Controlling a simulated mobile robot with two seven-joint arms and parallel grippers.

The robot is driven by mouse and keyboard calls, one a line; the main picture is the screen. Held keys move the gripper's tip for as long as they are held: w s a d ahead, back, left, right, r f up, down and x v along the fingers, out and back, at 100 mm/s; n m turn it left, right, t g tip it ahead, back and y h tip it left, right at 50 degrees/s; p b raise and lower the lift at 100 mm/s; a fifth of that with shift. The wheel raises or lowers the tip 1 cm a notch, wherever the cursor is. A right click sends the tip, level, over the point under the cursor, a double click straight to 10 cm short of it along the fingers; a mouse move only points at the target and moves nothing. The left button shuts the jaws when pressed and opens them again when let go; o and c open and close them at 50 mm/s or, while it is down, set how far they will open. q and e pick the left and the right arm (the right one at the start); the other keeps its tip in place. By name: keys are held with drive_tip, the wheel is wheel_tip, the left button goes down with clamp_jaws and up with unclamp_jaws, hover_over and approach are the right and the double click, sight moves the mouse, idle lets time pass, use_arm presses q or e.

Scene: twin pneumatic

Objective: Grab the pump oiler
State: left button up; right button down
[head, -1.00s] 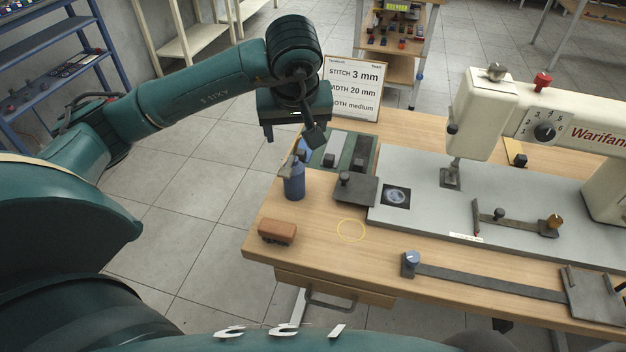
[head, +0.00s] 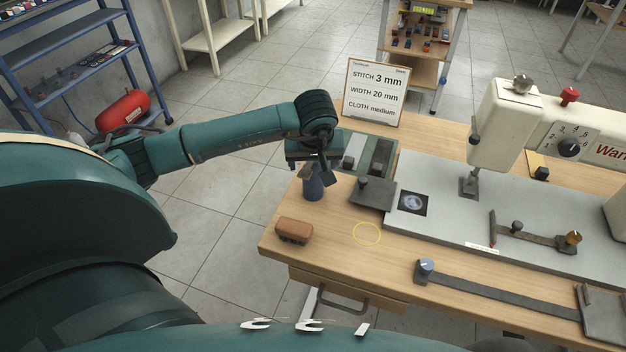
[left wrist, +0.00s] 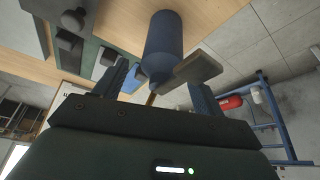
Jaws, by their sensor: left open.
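The pump oiler (head: 313,189) is a blue bottle with a grey lever and a thin brass-coloured spout. It stands upright near the left edge of the wooden table. My left gripper (head: 312,172) is open just above it and hides part of its top in the head view. In the left wrist view the oiler's blue body (left wrist: 163,38) shows beyond the fingertips. Its spout and lever lie in the gap between the open fingers of the left gripper (left wrist: 160,86). I cannot tell whether a finger touches the lever. My right gripper is not in view.
A brown block (head: 294,231) lies in front of the oiler. A dark plate with a knob (head: 372,193) and the sewing machine (head: 505,125) stand to the right. A sign (head: 375,92) stands behind. A yellow ring (head: 367,233) marks bare tabletop.

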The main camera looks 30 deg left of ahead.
use_arm(q)
drive_tip(key=shift+c, duration=0.3)
clamp_jaws()
idle(0.6)
